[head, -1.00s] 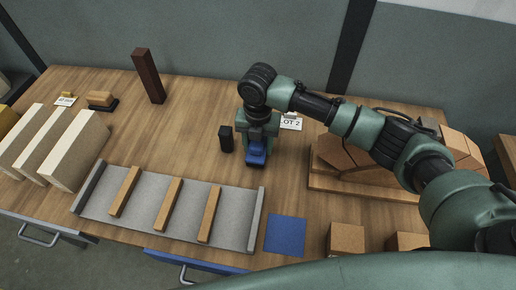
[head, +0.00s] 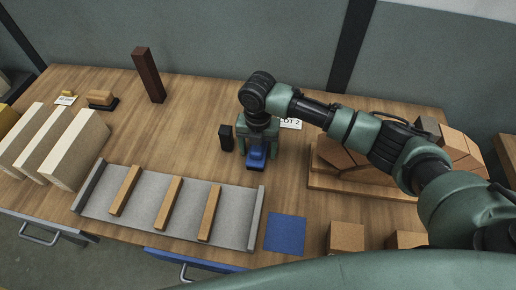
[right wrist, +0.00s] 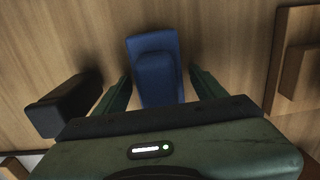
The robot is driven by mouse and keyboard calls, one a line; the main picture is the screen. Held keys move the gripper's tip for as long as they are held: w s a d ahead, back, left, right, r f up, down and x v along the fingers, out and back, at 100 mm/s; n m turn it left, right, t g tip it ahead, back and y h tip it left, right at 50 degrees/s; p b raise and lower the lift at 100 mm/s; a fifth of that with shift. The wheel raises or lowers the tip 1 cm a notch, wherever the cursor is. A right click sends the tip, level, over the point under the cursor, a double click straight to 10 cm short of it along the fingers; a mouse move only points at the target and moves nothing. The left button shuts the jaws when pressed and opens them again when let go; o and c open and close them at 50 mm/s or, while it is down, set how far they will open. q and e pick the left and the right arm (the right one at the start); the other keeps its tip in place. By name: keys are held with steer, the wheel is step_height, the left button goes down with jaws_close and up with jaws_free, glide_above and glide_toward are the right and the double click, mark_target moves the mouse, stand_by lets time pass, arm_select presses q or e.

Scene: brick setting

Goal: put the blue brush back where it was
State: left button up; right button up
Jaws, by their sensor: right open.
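The blue brush (head: 256,154) is at the middle of the table; the right wrist view shows it (right wrist: 153,55) as a blue block with a raised part on top. My right gripper (head: 257,149) points down over it. In the right wrist view its two fingers are open, one on each side of the brush, with a gap visible on both sides. The gripper hides part of the brush in the head view. My left gripper is not in view.
A small black block (head: 226,138) stands just left of the gripper. A white label (head: 291,124) lies behind it. A blue square (head: 285,234) lies near the front edge, beside a grey tray (head: 226,227) with wooden strips. Bricks on a board (head: 360,188) are at right.

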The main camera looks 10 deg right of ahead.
step_height(320, 180, up, 12)
steer(key=shift+r+b, duration=0.1)
steer(key=shift+b, duration=0.4)
stand_by(0.3)
